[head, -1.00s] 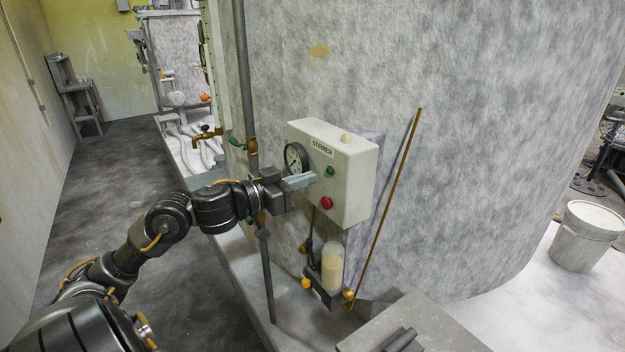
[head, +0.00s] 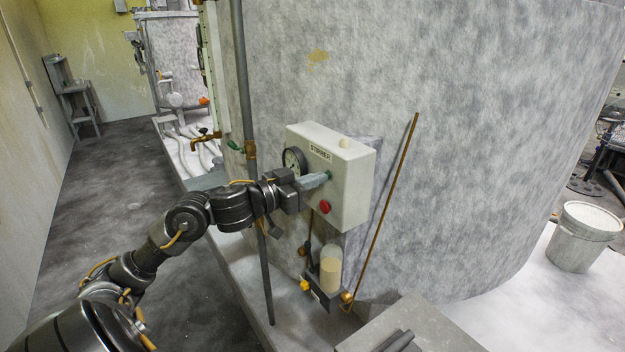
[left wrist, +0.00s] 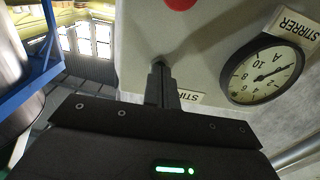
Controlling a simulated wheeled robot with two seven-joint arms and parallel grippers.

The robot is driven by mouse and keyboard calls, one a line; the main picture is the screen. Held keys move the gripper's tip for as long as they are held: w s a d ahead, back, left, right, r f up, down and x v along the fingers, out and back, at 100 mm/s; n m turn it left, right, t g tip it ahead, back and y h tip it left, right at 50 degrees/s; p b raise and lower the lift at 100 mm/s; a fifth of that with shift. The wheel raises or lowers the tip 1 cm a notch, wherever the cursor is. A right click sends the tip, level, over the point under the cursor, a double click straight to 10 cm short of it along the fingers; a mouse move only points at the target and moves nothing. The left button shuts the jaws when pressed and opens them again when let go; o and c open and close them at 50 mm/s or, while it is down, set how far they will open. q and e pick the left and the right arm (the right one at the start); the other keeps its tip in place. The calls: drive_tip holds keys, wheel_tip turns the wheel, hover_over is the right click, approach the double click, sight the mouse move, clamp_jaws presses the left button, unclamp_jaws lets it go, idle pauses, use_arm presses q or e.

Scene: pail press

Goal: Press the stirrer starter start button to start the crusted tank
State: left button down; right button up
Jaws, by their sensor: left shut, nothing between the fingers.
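The stirrer starter is a pale box (head: 347,188) labelled STIRRER on the side of the big crusted tank (head: 450,130). Its red button (head: 325,207) is low on the front face; it also shows at the top of the left wrist view (left wrist: 180,3). The green button is almost wholly hidden behind my left fingertips. My left gripper (head: 325,176) is shut and empty, its tips at the box face where the green button sits. In the left wrist view the shut fingers (left wrist: 158,72) reach the box face (left wrist: 140,40); I cannot tell whether they press the button.
A round dial (head: 294,161) is on the box's left side. A pipe (head: 247,100) runs upright left of it. A glass cup (head: 330,268) hangs below and a brown rod (head: 385,205) leans right. A pail (head: 583,237) stands far right. Dark floor (head: 110,210) is open at left.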

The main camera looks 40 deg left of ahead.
use_arm(q)
drive_tip(key=shift+w+d, duration=0.1)
drive_tip(key=shift+w, duration=0.2)
drive_tip(key=shift+s, duration=0.1)
drive_tip(key=v, duration=0.5)
drive_tip(key=shift+s+p, duration=0.2)
drive_tip(key=shift+p, duration=0.2)
idle(0.6)
